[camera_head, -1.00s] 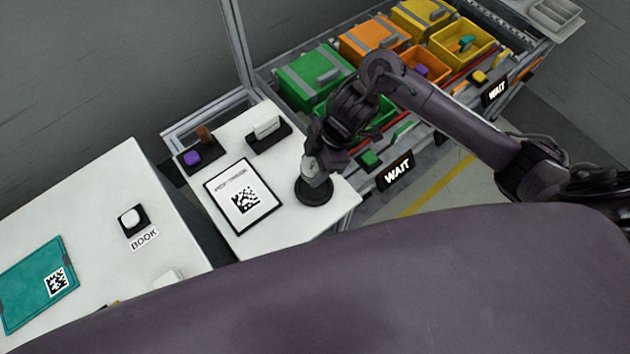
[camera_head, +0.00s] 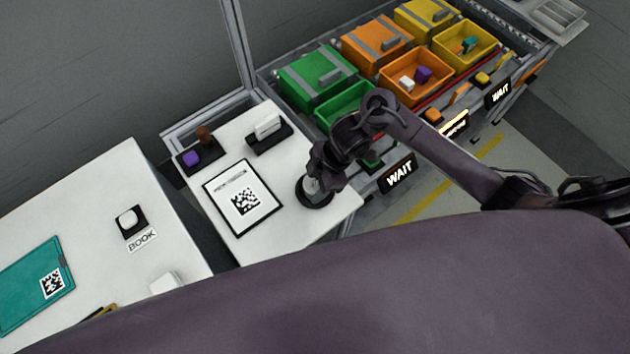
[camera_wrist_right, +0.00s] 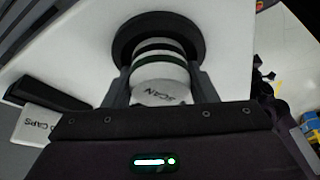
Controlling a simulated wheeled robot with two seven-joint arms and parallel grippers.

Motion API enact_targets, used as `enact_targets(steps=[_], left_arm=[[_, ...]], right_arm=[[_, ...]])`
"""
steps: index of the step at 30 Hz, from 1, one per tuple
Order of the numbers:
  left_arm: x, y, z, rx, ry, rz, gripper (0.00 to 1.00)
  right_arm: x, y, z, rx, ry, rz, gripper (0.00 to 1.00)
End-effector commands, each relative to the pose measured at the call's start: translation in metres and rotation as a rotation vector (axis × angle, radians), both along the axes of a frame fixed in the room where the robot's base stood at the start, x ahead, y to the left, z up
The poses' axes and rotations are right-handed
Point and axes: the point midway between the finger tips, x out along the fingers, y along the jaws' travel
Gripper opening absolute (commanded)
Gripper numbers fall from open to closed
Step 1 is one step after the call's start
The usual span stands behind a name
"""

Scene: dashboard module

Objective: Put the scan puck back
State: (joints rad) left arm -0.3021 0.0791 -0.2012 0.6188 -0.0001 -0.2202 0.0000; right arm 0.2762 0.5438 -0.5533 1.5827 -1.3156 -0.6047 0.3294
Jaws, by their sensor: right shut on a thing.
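The scan puck (camera_wrist_right: 160,72) is a white cylinder with dark green bands and the word SCAN on its end. It stands in or over a round black holder (camera_wrist_right: 196,27) on the white side table; the holder also shows in the head view (camera_head: 316,203). My right gripper (camera_wrist_right: 158,78) is shut on the puck, one finger on each side. In the head view the right gripper (camera_head: 314,184) is over the holder and hides most of the puck. Whether the puck is fully seated cannot be told. My left gripper is not in view.
On the side table are a card with a printed code (camera_head: 243,198), a purple-and-black stamp pad (camera_head: 191,158) and a white block in a black holder (camera_head: 268,128). Green, orange and yellow bins stand behind my right arm. A desk with a teal folder (camera_head: 32,290) is at left.

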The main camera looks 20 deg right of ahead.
Motion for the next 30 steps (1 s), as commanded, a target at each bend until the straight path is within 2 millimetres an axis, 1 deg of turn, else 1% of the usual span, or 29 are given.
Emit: enact_targets(steps=[1,2,6,14,17,19,23,27,30], left_arm=[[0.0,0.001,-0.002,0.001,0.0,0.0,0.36],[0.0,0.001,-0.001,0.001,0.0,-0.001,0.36],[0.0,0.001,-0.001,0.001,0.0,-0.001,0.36],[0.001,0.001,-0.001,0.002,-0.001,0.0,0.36],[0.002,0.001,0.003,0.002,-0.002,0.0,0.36],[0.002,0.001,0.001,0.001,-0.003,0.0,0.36],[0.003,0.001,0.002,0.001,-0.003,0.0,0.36],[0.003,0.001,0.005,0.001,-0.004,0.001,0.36],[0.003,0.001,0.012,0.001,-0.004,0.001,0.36]], right_arm=[[0.0,0.0,-0.003,0.0,0.0,0.0,0.25],[0.0,0.0,-0.002,0.0,0.0,-0.001,0.54],[0.0,0.0,-0.002,0.0,0.0,-0.001,0.73],[0.0,0.0,-0.001,0.0,0.0,0.0,0.74],[0.0,0.0,0.004,0.0,-0.001,0.0,0.74],[0.001,-0.004,0.01,0.0,-0.004,-0.002,0.74],[0.001,-0.013,0.032,-0.002,-0.006,0.001,0.74],[0.0,-0.026,0.062,-0.003,-0.006,0.001,0.74],[0.0,-0.034,0.083,-0.005,-0.006,0.002,0.74]])
